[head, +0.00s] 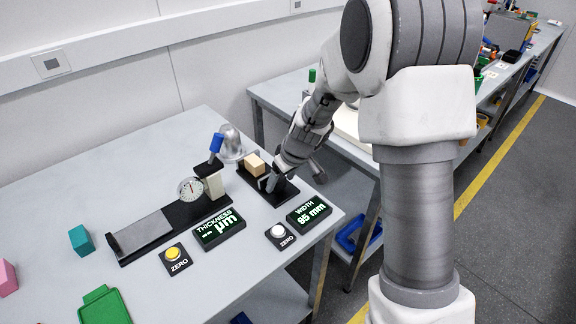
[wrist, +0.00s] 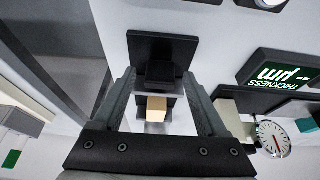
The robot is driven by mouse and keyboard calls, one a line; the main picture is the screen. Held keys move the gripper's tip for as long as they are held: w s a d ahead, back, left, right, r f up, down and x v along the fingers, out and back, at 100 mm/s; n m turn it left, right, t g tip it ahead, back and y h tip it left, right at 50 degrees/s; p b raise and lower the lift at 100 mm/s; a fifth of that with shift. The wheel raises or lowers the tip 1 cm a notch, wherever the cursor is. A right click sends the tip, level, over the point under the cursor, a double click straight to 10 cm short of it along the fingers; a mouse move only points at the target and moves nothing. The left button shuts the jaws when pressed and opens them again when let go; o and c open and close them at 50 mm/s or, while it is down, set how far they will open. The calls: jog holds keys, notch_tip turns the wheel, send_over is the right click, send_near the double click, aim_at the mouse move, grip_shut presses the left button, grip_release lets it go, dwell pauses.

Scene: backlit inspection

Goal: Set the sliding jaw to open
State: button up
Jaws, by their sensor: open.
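The width gauge has a black base (head: 284,193) near the table's right edge, and its base also shows in the wrist view (wrist: 144,46). A tan block (head: 255,163) sits at the gauge's far-left part; it shows between my fingers in the wrist view (wrist: 157,103). A dark block (wrist: 162,72), apparently the sliding jaw, stands on the base between my fingertips. My gripper (head: 291,178) is open and low over the gauge, with a finger on either side. Contact with the jaw cannot be told. The width display (head: 309,212) reads 95 mm.
A thickness gauge with a dial (head: 190,189) and blue-tipped lever (head: 215,145) stands left of my gripper. A shiny metal dome (head: 230,142) is behind it. The thickness display (head: 219,229), yellow button (head: 173,253) and white button (head: 278,231) are in front. Teal block (head: 81,239) lies left.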

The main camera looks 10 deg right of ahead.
jog(key=p+v, duration=0.1)
jog(key=v, duration=1.6)
jog(key=shift+p, duration=0.3)
jog(key=shift+s+d, duration=0.1)
jog(key=shift+s, duration=0.05)
jog(key=s+d+r+m, duration=0.1)
jog(key=s+r+m, duration=0.1)
jog(key=s, duration=0.5)
jog(key=s+d+r+m+t+h+p, duration=0.1)
jog(key=s+d+r+m, duration=0.1)
jog(key=s, duration=0.6)
jog(key=s+d+r+m+t+h, duration=0.1)
jog(key=s+r+m, duration=0.1)
jog(key=s+r, duration=0.2)
jog(key=s, duration=0.3)
jog(key=shift+d+r+m+p, duration=0.3)
jog(key=shift+d+m+p, duration=0.05)
jog(key=shift+m+p, duration=0.05)
